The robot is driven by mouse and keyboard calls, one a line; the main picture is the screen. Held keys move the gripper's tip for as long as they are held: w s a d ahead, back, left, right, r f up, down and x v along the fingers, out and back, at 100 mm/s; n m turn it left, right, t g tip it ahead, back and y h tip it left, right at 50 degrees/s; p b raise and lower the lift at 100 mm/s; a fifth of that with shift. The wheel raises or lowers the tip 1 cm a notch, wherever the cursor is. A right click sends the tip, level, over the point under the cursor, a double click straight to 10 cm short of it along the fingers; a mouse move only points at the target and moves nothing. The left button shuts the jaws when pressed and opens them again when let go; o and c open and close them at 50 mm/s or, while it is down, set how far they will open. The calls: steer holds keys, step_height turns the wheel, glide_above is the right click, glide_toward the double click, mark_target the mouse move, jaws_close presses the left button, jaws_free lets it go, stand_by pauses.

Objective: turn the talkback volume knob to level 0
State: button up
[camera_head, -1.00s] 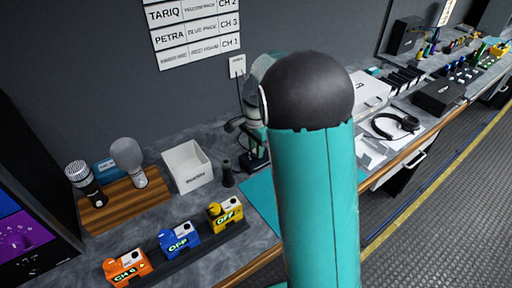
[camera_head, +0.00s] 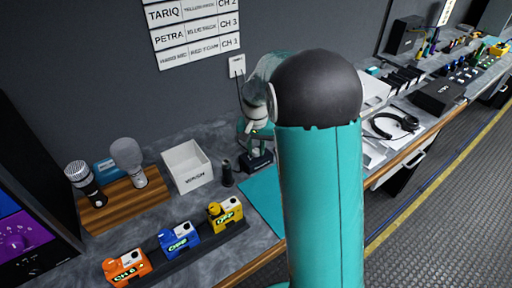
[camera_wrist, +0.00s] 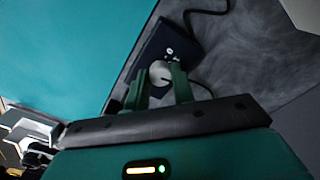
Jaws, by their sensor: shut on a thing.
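The talkback box (camera_wrist: 172,47) is small and dark blue, with a cable leaving it. In the head view the box (camera_head: 259,163) sits on the counter at the back edge of the teal mat, partly behind my arm. Its round, light grey volume knob (camera_wrist: 160,75) is between the two green fingers of my gripper (camera_wrist: 160,82), which is shut on it. In the head view my gripper (camera_head: 256,142) is over the box. I cannot read any level marks around the knob.
The teal mat (camera_head: 264,193) lies in front of the box. A small black cylinder (camera_head: 228,174) and a white bin (camera_head: 187,168) stand to its left. Orange, blue and yellow beltpacks line the front left. A headset (camera_head: 396,125) lies to the right.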

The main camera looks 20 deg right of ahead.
steer(key=n, duration=0.7)
steer(key=shift+d, duration=0.1)
steer(key=n, duration=0.4)
steer(key=shift+n, duration=2.2)
steer(key=o, duration=1)
